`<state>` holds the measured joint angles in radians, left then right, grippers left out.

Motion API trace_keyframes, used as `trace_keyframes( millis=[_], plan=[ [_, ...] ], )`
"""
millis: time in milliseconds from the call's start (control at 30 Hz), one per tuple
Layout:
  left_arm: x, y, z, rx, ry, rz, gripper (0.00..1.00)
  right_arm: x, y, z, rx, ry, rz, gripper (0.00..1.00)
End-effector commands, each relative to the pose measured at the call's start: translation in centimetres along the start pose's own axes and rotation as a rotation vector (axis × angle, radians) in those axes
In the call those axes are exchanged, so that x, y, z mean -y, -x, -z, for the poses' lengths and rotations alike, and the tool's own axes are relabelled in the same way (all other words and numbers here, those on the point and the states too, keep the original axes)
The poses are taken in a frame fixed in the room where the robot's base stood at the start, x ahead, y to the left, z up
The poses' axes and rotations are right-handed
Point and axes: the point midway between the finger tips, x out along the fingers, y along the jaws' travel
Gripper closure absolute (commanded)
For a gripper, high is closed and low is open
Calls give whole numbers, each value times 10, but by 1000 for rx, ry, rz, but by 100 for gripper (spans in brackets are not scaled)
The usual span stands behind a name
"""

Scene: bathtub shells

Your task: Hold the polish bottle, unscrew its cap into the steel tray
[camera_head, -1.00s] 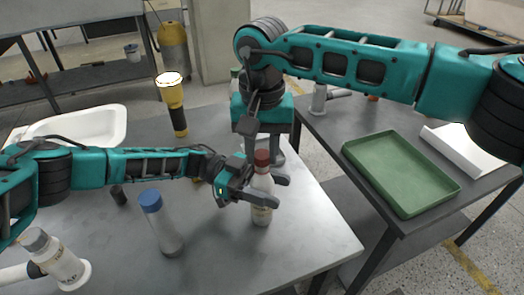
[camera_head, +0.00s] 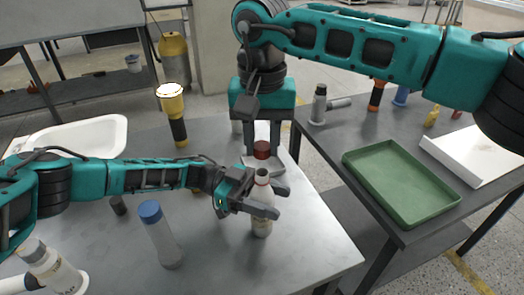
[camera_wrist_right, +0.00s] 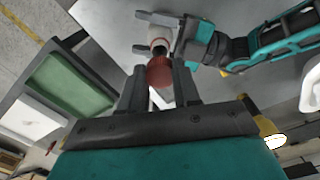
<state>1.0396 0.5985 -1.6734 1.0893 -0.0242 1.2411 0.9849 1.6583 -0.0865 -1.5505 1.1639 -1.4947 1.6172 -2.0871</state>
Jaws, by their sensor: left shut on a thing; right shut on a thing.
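The polish bottle (camera_head: 262,226) is white with a pale label and stands upright at the table's right part. My left gripper (camera_head: 263,202) is shut around its upper body from the left. The red-brown cap (camera_head: 261,151) is just above the bottle's bare neck, with a small gap showing. My right gripper (camera_head: 262,148) points down and is shut on the cap. In the right wrist view the cap (camera_wrist_right: 160,73) is between the fingers, with the bottle (camera_wrist_right: 158,40) beyond it. A pale shallow tray (camera_head: 281,166), seemingly the steel tray, lies behind the bottle, partly hidden.
A blue-capped bottle (camera_head: 160,236) and a grey-capped bottle (camera_head: 48,264) stand left of the polish bottle. A yellow and black flashlight (camera_head: 173,112) and a white basin (camera_head: 78,134) are farther back. A green tray (camera_head: 400,184) is on the separate right table.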

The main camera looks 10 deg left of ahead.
Motion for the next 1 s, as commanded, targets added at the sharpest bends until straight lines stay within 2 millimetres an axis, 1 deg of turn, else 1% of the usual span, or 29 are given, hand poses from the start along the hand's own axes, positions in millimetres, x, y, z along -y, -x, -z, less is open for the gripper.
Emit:
trace_keyframes(
  millis=[67, 233, 267, 533, 833, 933, 1000],
  plan=[
    [0, 0, -1, 1, 1, 0, 100, 0, 5, 0, -1, 1, 1, 100],
    [0, 0, 0, 1, 1, 0, 100, 0, 5, 0, 0, 1, 0, 100],
    [0, 0, 0, 1, 1, 0, 42, 0, 5, 0, 0, 1, 0, 100],
    [0, 0, 0, 0, 0, 0, 16, 0, 4, 0, 0, 1, 0, 100],
    [0, 3, -1, 0, 0, 1, 15, 0, 3, 0, 0, 1, 0, 100],
    [1, 12, -2, 1, -1, 4, 15, 0, 0, 0, 0, 1, 0, 100],
    [1, 24, -3, 2, 0, 5, 15, 0, -3, 0, 0, 1, 0, 100]
  ],
)
